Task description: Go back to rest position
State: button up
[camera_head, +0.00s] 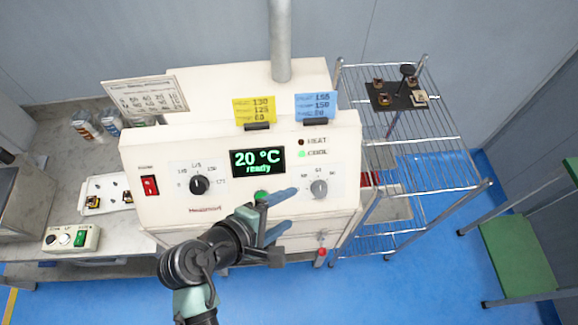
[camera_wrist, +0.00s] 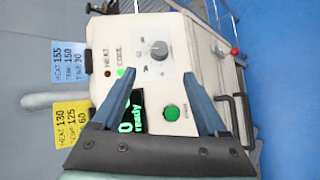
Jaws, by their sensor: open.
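My gripper (camera_head: 279,215) is in front of the lower front panel of the white machine (camera_head: 220,220), near its green round button (camera_head: 261,196). Its two blue fingers are spread apart with nothing between them. In the wrist view my gripper (camera_wrist: 165,100) is open, with the green button (camera_wrist: 171,112) and part of the display (camera_wrist: 131,115) seen between and behind the fingers. The head view display (camera_head: 258,161) reads 20 °C ready. The green COOL lamp (camera_head: 302,154) looks lit and the HEAT lamp (camera_head: 301,142) looks dark red.
A wire rack (camera_head: 425,135) stands right of the machine, with a dark tray (camera_head: 392,98) of small parts on top. A bench at left holds a white tray (camera_head: 110,186) and a small control box (camera_head: 71,239). A green-topped stool (camera_head: 520,255) stands at right. Blue floor is open between.

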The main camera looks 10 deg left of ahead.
jog(key=w+r+m+t+y+b, duration=0.25)
jog(key=w+r+m+t, duration=0.3)
jog(key=w+r, duration=0.7)
notch_tip(320, 180, up, 20)
jog(key=d+m+t+y+b, duration=0.2)
jog(key=m+t, duration=0.3)
jog(key=s+d+r+m+t, duration=0.1)
jog(key=s+r+t, duration=0.1)
jog(key=r, duration=0.5)
jog(key=s+d+r+m+t+b, duration=0.1)
jog(key=s+d+r+m+t, duration=0.1)
jog(key=s+r, duration=0.3)
jog(key=s+d+r+m+t+y, duration=0.1)
jog(key=s+r+t, duration=0.3)
jog(key=r, duration=0.5)
jog(key=shift+d+r+m, duration=0.3)
jog(key=shift+r+m, duration=0.05)
jog(key=shift+m, duration=0.4)
jog(key=shift+f, duration=0.15)
